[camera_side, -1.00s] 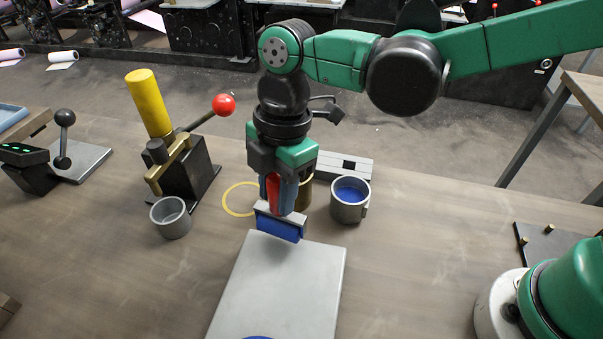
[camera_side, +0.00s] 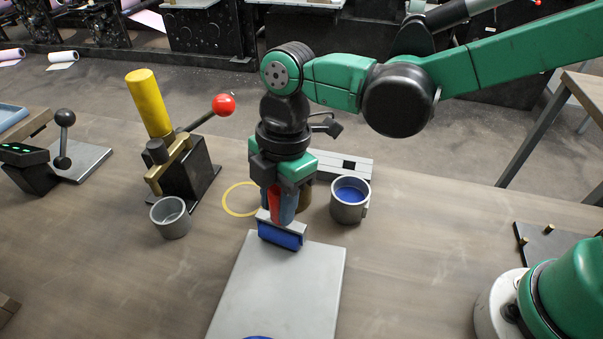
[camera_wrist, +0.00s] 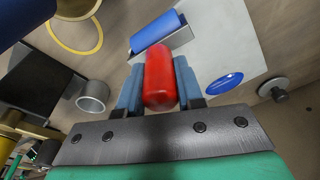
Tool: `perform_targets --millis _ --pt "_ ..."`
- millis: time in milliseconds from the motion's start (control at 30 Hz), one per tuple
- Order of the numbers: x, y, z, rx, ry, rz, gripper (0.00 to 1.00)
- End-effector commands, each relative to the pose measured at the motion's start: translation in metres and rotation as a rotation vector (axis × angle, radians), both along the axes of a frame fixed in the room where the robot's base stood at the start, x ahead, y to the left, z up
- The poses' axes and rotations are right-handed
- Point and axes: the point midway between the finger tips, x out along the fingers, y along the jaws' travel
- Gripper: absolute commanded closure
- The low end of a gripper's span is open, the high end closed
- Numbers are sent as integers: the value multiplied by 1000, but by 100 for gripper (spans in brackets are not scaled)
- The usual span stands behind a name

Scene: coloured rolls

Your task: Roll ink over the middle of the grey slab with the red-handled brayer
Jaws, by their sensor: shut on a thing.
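The brayer has a red handle (camera_side: 275,204) and a blue roller (camera_side: 281,236) in a grey frame. My gripper (camera_side: 282,204) is shut on the red handle, with the roller hanging below the fingers. In the wrist view the red handle (camera_wrist: 160,75) sits between my blue finger pads, and the blue roller (camera_wrist: 157,30) shows beyond it. The grey slab (camera_side: 285,285) lies flat on the table. The roller is at the slab's far edge; I cannot tell whether it touches. A blue ink patch (camera_wrist: 225,82) lies on the slab near its opposite end.
A grey cup of blue liquid (camera_side: 350,200) stands right of my gripper. A grey cup (camera_side: 171,218) stands to the left, before a black press (camera_side: 190,170) with a red-knobbed lever. A yellow ring (camera_side: 240,200) lies behind the slab.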

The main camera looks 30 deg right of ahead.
Motion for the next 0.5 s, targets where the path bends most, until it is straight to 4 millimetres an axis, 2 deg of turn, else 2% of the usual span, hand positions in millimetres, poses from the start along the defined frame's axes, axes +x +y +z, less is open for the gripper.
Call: perform_targets --millis 167,500 --pt "-3 3 0 0 0 1 100" --pt "-23 21 2 0 0 3 100"
